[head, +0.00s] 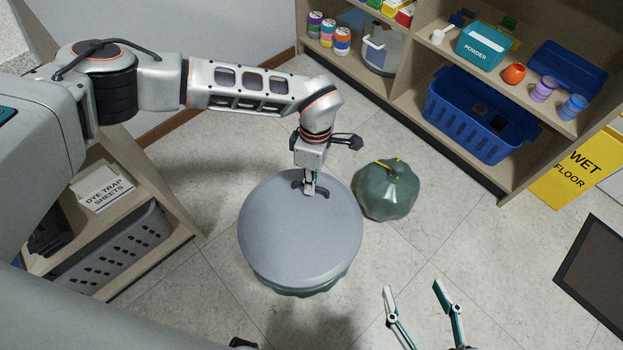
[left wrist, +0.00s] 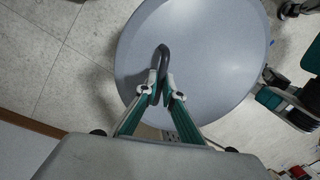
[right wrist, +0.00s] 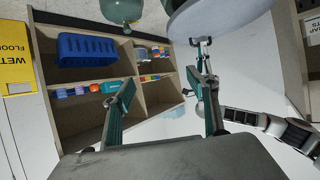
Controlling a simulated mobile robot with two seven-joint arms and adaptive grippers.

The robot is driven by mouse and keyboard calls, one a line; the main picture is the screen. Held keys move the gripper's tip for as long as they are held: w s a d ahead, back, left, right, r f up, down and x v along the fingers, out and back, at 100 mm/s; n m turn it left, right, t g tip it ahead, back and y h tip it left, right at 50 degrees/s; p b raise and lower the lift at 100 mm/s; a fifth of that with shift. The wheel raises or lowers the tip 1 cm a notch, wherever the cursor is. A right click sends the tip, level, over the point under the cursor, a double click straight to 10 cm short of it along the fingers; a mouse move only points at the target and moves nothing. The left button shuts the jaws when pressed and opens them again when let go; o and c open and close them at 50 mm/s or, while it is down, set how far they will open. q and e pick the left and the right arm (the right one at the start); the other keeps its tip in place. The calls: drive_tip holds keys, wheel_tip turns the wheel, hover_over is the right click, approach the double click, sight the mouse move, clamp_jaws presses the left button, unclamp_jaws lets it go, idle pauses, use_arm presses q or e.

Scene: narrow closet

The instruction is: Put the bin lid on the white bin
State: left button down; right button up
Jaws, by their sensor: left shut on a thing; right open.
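The bin lid (head: 300,235) is a round grey disc with a dark loop handle on top. My left gripper (head: 310,188) is shut on that handle, which also shows between the fingers in the left wrist view (left wrist: 163,68). The lid also shows at the top of the right wrist view (right wrist: 215,14). Below the lid in the head view, a dark green crumpled edge (head: 300,292) shows, likely the bin's liner. The white bin itself is hidden, and I cannot tell whether the lid touches it. My right gripper (head: 413,288) is open and empty, right of and nearer than the lid.
A tied green bag (head: 387,190) stands on the floor just right of the lid. Shelves at the back right hold a blue basket (head: 480,113). A yellow wet-floor sign (head: 577,170) stands at right. A low shelf with a grey basket (head: 115,252) is at left.

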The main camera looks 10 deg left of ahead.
use_arm(q)
wheel_tip(320, 180, down, 4)
drive_tip(key=shift+s+r+b, duration=0.1)
drive_tip(key=shift+b, duration=0.25)
drive_tip(key=shift+f, duration=0.9)
use_arm(e)
drive_tip(key=shift+w+a+r+t, duration=0.3)
drive_tip(key=shift+w+a+r, duration=0.2)
drive_tip(key=shift+r, duration=0.25)
drive_tip(key=shift+s+f, duration=0.15)
drive_tip(key=shift+f, duration=0.05)
use_arm(q)
drive_tip(key=shift+f, duration=0.35)
use_arm(e)
drive_tip(key=shift+s+f, duration=0.15)
drive_tip(key=shift+s, duration=0.05)
drive_tip(key=shift+d, duration=0.1)
